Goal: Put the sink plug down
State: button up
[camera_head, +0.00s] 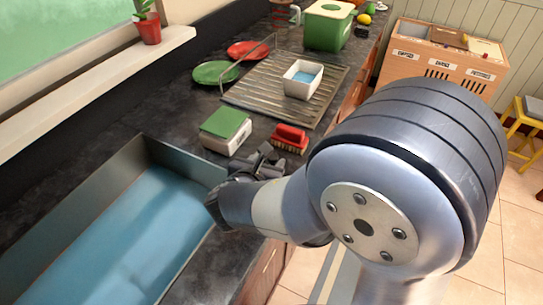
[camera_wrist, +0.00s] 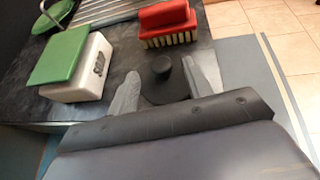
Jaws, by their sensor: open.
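The sink plug (camera_wrist: 162,88) is a black disc with a round knob on top. In the wrist view it lies flat, seemingly on the dark counter near its front edge. My gripper (camera_wrist: 165,68) is open, with one grey finger on each side of the plug. I cannot tell whether either finger touches it. In the head view my gripper (camera_head: 264,160) is low over the counter, just right of the sink (camera_head: 120,225), which has blue water in it. The plug cannot be made out clearly there.
A white soap box with a green top (camera_head: 226,130) and a red brush (camera_head: 290,138) stand close beyond my gripper. A drying rack (camera_head: 255,92) holding a white tub (camera_head: 303,79) is farther back. Green and red plates lie beside it. The counter's front edge is near.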

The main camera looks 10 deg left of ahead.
jog(key=v, duration=0.7)
jog(key=shift+s+r, duration=0.1)
jog(key=shift+s, duration=0.15)
